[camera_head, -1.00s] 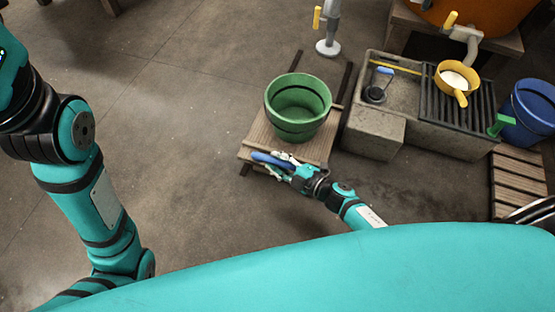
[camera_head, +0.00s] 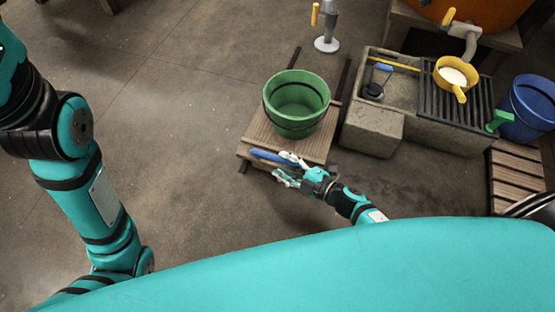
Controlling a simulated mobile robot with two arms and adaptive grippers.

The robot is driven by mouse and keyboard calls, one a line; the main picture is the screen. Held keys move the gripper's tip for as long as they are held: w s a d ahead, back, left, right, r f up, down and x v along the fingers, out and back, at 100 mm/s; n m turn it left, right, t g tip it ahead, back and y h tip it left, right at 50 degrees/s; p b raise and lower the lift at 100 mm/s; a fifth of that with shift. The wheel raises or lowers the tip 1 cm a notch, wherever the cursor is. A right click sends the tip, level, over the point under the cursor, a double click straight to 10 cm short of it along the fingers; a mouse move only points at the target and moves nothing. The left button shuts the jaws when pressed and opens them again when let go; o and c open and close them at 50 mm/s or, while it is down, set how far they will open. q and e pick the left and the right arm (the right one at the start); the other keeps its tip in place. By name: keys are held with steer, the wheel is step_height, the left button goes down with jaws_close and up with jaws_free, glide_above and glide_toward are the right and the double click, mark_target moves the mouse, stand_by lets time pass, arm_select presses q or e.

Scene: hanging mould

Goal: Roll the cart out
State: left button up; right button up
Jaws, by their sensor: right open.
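The cart (camera_head: 259,138) is a low wooden slatted platform on the floor, with a blue handle bar (camera_head: 272,157) along its near edge. A green bucket (camera_head: 296,104) stands upright on it. My right gripper (camera_head: 283,168) is at the near edge of the cart, its fingers apart, one near the blue handle and one lower on the near side. From this angle I cannot tell whether the fingers touch the handle. My left arm shows at the left, but its gripper is not in view.
A stone sink (camera_head: 372,131) with a dark grate and a yellow scoop (camera_head: 456,77) stands right of the cart. A blue bucket (camera_head: 530,108) and a wooden slatted stand (camera_head: 517,178) are at the far right. A grey post (camera_head: 327,28) stands behind. The floor left of the cart is clear.

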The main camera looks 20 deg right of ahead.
steer(key=v, duration=0.8)
steer(key=shift+s, duration=0.3)
steer(key=shift+d, duration=0.15)
